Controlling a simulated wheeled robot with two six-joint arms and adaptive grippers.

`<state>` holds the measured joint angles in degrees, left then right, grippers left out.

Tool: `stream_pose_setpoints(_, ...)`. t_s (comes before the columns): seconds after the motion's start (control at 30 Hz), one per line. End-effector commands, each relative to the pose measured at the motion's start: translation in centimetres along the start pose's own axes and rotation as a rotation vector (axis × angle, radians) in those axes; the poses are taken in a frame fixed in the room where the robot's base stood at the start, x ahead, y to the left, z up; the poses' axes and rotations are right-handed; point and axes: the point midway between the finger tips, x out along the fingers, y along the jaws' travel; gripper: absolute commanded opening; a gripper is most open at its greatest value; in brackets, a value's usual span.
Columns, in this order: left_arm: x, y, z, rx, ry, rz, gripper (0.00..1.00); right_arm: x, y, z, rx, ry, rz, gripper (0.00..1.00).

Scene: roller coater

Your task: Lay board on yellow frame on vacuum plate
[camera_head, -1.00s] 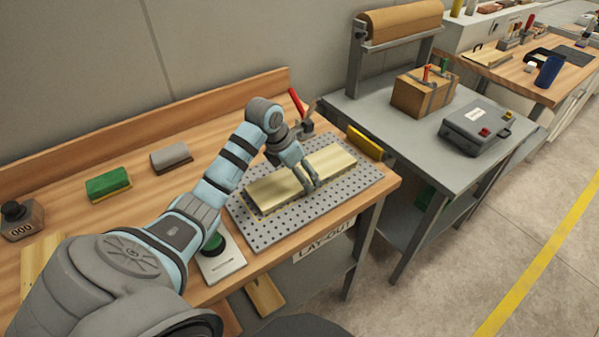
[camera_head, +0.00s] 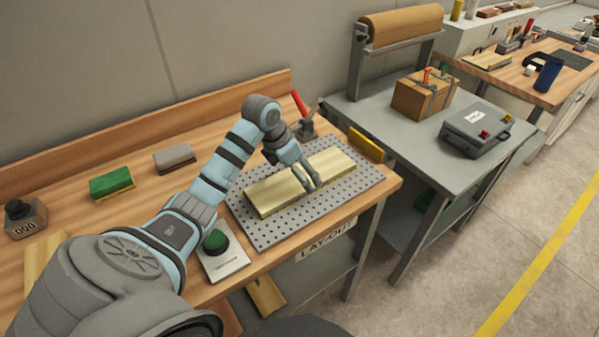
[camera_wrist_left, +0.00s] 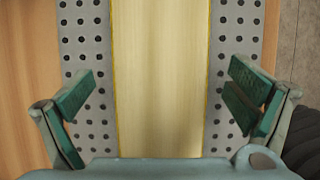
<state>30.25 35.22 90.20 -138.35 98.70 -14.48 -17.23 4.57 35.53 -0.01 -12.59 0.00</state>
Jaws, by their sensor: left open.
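The board (camera_head: 277,189) is a long pale wooden piece lying on the perforated grey vacuum plate (camera_head: 285,228). In the left wrist view the board (camera_wrist_left: 160,70) runs lengthwise over the plate (camera_wrist_left: 88,30), with a thin yellow line along both its edges, which looks like the yellow frame (camera_wrist_left: 209,60) under it. My left gripper (camera_head: 309,188) is over the board's middle. In the wrist view its green-padded fingers (camera_wrist_left: 160,105) are wide apart, one on each side of the board, with gaps to it. Most of the frame is hidden beneath the board. My right gripper is not in view.
A red-handled lever (camera_head: 301,106) stands at the plate's back edge, and a yellow block (camera_head: 365,145) at its right. Green (camera_head: 112,183) and grey (camera_head: 174,157) blocks lie behind on the bench.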

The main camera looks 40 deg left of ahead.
Motion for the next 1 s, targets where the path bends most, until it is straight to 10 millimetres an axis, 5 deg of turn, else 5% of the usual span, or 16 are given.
stream_pose_setpoints(0.2, -6.1, 0.1, 0.1, 0.002, -0.002, 0.006, 0.99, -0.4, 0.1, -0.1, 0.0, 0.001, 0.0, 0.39)
stream_pose_setpoints(0.4, -10.1, 0.0, 0.0, 0.001, -0.001, 0.002, 0.99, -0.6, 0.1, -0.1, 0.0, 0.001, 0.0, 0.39)
stream_pose_setpoints(1.0, -10.7, 0.0, 0.0, 0.0, 0.001, 0.0, 0.99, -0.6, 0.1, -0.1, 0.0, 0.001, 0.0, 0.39)
